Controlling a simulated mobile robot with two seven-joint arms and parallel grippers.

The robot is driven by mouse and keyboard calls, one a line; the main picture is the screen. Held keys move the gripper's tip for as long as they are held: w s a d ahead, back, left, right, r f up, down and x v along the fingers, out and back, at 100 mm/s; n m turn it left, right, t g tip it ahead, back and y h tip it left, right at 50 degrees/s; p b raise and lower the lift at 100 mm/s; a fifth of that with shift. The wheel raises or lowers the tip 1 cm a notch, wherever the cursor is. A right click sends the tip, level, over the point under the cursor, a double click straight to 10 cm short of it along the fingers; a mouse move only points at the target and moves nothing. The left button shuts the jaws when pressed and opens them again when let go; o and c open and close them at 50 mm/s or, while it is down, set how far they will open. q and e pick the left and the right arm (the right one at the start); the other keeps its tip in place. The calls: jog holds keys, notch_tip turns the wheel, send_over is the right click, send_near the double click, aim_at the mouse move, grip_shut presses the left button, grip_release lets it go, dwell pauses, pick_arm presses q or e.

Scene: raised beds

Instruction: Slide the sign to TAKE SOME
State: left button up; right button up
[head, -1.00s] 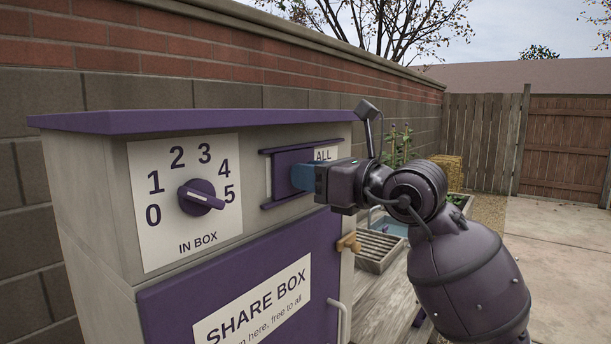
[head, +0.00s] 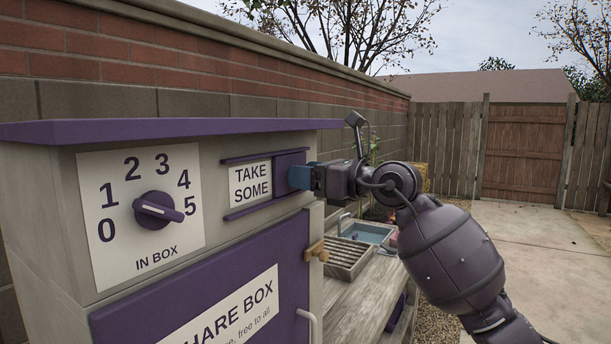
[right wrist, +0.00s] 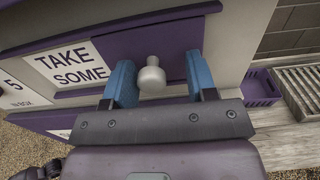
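The purple sliding sign panel (head: 284,161) sits at the right end of its rails on the share box. To its left, a white TAKE SOME label (head: 250,182) is fully readable; it also shows in the right wrist view (right wrist: 72,66). In the right wrist view a pale round knob (right wrist: 151,76) stands out from the purple panel. My right gripper (head: 300,177) is at the panel, its blue fingers on either side of the knob. They are open, with gaps showing beside the knob. My left gripper is not in view.
A purple dial (head: 158,210) on a 0–5 plate is left of the sign. Below is the purple door (head: 240,262) with a wooden latch (head: 317,250) and pale handle. A wooden bench with a slatted tray (head: 350,256) and blue basin (head: 367,233) stands at right. Paving beyond is clear.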

jog(key=shift+s, duration=0.1)
jog(key=v, duration=1)
jog(key=shift+s+d, duration=0.25)
jog(key=shift+d, duration=0.05)
